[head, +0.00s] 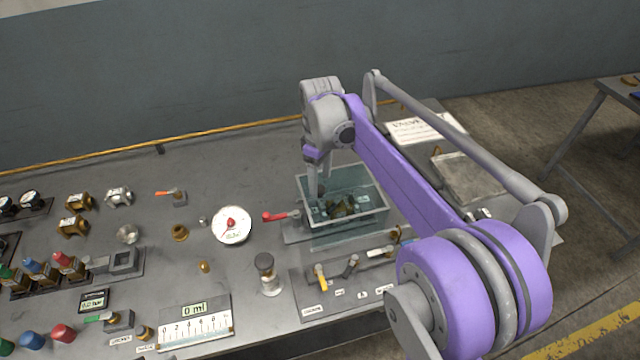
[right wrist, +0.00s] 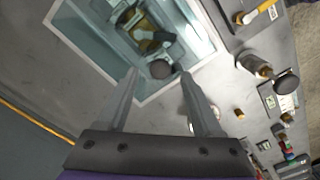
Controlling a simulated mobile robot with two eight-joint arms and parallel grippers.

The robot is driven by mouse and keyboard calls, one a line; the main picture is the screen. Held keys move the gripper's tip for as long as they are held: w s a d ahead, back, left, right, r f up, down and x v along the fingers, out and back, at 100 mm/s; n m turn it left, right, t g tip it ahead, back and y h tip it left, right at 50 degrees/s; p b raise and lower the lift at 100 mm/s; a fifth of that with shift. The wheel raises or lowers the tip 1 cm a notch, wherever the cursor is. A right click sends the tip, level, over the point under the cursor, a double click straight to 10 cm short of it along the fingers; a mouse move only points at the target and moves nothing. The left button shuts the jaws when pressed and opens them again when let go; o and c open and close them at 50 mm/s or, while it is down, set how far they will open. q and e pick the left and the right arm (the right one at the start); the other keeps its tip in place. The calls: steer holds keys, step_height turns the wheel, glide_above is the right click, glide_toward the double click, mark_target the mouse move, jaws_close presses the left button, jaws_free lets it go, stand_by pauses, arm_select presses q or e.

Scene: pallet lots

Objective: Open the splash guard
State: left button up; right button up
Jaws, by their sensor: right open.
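The splash guard appears to be the clear, pale-edged box (head: 372,213) on the bench, with brass and dark parts behind its panels. In the right wrist view its pale frame (right wrist: 150,98) lies just past my fingers. My right gripper (head: 318,194) points down at the box's left part. In the right wrist view the right gripper (right wrist: 158,78) is open, with a dark round knob (right wrist: 160,69) showing between its fingertips. I cannot tell whether the fingers touch it. My left gripper is not in view.
A red-handled lever (head: 280,215) and a round white dial (head: 231,224) stand left of the box. A panel with a yellow lever (head: 321,278) lies in front. A paper sheet (head: 420,129) lies behind my right arm. Bare bench (head: 235,165) is free at the back left.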

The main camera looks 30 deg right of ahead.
steer(key=shift+f, duration=1.2)
jaws_close()
stand_by(0.6)
